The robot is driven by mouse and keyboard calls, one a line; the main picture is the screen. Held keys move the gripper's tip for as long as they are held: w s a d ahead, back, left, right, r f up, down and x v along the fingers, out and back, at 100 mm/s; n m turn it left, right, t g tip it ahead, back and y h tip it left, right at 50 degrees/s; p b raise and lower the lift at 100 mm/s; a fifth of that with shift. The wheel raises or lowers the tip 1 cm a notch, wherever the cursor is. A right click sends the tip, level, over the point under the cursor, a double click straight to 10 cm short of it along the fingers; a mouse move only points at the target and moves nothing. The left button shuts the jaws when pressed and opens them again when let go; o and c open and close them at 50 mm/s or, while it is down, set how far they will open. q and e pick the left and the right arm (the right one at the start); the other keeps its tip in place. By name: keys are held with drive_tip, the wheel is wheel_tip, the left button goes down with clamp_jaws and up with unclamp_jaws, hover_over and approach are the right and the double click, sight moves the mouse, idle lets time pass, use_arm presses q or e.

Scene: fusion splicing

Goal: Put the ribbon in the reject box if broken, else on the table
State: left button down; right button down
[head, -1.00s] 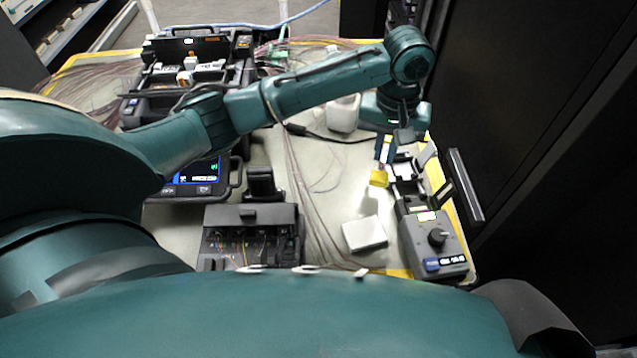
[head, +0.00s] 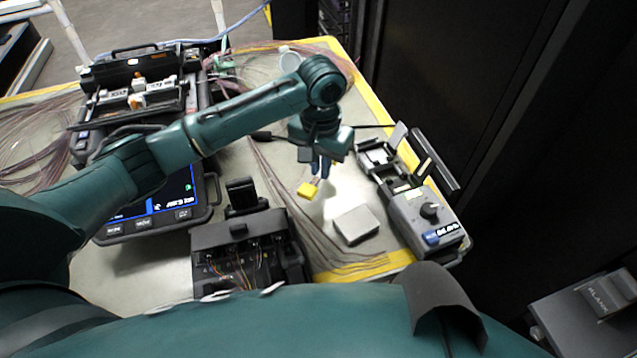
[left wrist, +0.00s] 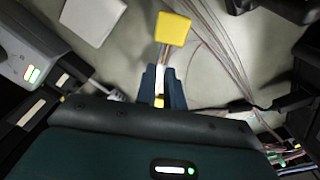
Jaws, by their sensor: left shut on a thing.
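My left gripper (head: 321,170) is shut on the ribbon, a thin pale strip with a yellow block (head: 309,190) at its outer end. In the left wrist view the ribbon (left wrist: 163,60) runs from between the blue fingers (left wrist: 160,88) to the yellow block (left wrist: 173,29). The gripper holds it over the table (head: 335,190), left of the grey device with a knob. The ribbon's strands are too small to tell whether any is broken. No container is clearly marked as the reject box. My right gripper is not in view.
A flat pale grey block (head: 356,225) lies right of the yellow block. The knobbed device (head: 425,215), its lids raised, stands at the right edge. A black fibre holder (head: 245,250) is in front, a splicer (head: 140,100) at back left. Loose fibres (head: 285,190) cross the middle.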

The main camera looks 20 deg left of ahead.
sight(320, 192)
use_arm(q)
wheel_tip(320, 192, down, 5)
drive_tip(key=shift+r, duration=0.1)
drive_tip(key=shift+f, duration=0.2)
drive_tip(key=shift+f, duration=0.1)
drive_tip(key=c, duration=1.5)
unclamp_jaws()
wheel_tip(320, 192, up, 12)
drive_tip(key=shift+r, duration=0.1)
